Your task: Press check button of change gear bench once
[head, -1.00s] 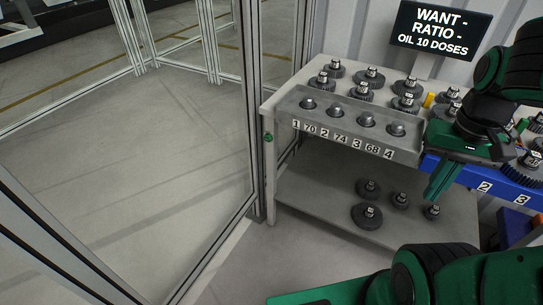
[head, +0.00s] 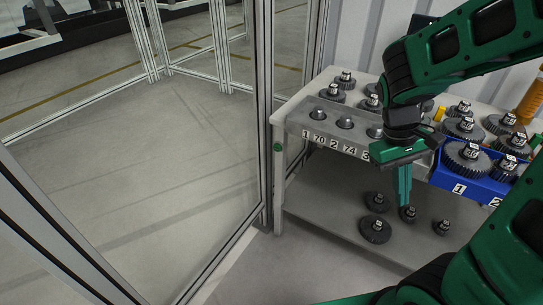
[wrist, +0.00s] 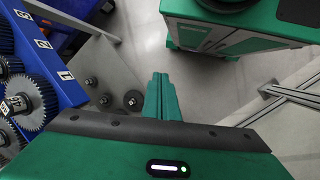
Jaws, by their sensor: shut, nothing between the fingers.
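The change gear bench (head: 297,122) is a grey two-level table with a shelf of numbered pegs along its front edge. A small round green button (head: 278,147) is on the bench's left front corner, below the top; I take it to be the check button. My gripper (head: 404,200) points down in front of the bench, to the right of the green button and well apart from it. Its green fingers are closed together and empty. They also show in the wrist view (wrist: 161,82), where the button is not seen.
Gears stand on the bench top, and several lie on the lower shelf (head: 335,205). A blue bin (head: 480,187) with gears is at the right. A metal-framed glass partition (head: 262,110) stands close to the bench's left side. Floor (head: 130,160) is clear left of the partition.

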